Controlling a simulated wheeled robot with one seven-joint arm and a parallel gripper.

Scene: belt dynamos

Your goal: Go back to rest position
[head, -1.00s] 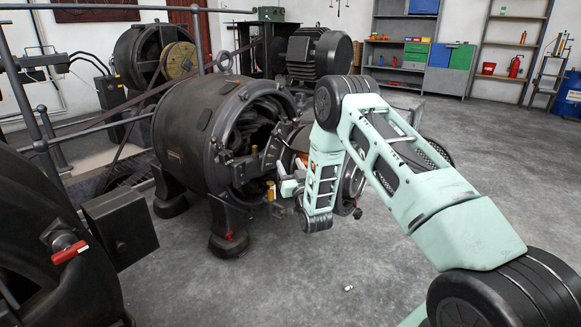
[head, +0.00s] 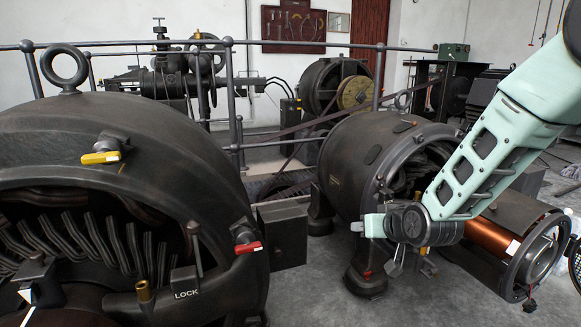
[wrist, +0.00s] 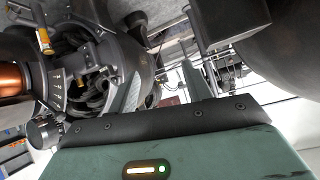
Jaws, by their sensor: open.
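My gripper (wrist: 163,68) shows in the wrist view as two grey fingers standing apart above a dark strip and my green wrist body. It is open, with nothing between the fingers. In the head view, my green arm comes in from the upper right, and its end hangs in front of the middle dynamo (head: 345,165). The fingers are hard to make out there. A copper-coloured cylinder (head: 488,238) sits at the dynamo's open right end, behind and beside my arm. It also shows at the left edge of the wrist view (wrist: 14,79).
A large dark dynamo (head: 120,135) fills the left front, with a yellow handle (head: 100,157), a red handle (head: 248,247) and a LOCK label. A metal railing (head: 330,45) runs behind. Grey floor (head: 325,295) is open between the machines at the front.

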